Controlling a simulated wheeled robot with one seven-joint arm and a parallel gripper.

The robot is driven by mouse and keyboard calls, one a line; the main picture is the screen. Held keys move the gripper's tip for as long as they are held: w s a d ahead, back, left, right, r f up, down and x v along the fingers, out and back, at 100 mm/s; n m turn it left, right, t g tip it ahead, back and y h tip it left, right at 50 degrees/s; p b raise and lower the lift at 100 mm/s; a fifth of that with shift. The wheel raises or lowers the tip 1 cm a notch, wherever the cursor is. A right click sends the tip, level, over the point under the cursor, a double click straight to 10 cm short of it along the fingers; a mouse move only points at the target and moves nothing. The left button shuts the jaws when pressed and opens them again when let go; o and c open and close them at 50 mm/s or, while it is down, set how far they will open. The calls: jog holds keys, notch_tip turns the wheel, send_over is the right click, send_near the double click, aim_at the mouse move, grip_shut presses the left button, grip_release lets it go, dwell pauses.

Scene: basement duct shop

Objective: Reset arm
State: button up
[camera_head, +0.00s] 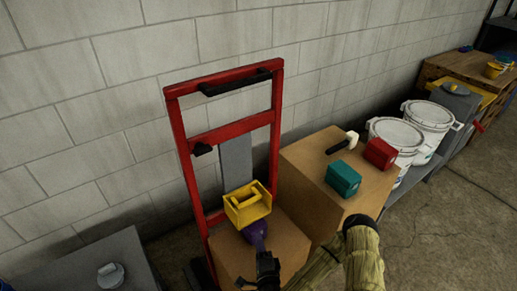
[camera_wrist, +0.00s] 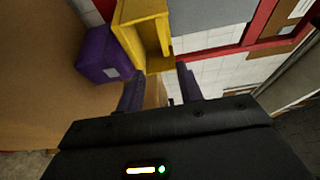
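My gripper (camera_head: 266,262) is at the bottom centre of the head view, above the front of a cardboard box. In the wrist view its two dark fingers (camera_wrist: 160,82) stand apart with nothing seen between them, so it is open. A yellow bin (camera_head: 247,203) sits on the box just beyond the gripper; it also shows in the wrist view (camera_wrist: 149,30). A purple block (camera_head: 254,233) lies beside the bin, partly hidden behind my gripper in the head view; the wrist view shows it left of the fingers (camera_wrist: 97,57). My arm reaches in from the lower right.
A red hand truck (camera_head: 181,143) stands behind the bin. The cardboard box (camera_head: 228,256) is below my gripper. A taller box (camera_head: 305,163) to the right carries a teal block (camera_head: 343,178), a red block (camera_head: 380,153) and a black-and-white tool (camera_head: 343,142). White buckets (camera_head: 398,134) stand further right.

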jog(key=d+r+n+g+h, duration=0.1)
jog(key=d+r+n+g, duration=0.95)
jog(key=n, duration=0.65)
jog(key=s+d+r+m+g+h, duration=0.1)
jog(key=s+d+r+g+h, duration=0.25)
jog(key=s+r, duration=0.7)
notch_tip(320, 180, up, 18)
jog(key=g+p, duration=0.1)
jog(key=p, duration=1.6)
jog(key=shift+d+f+y, duration=0.2)
jog(key=shift+d+y, duration=0.15)
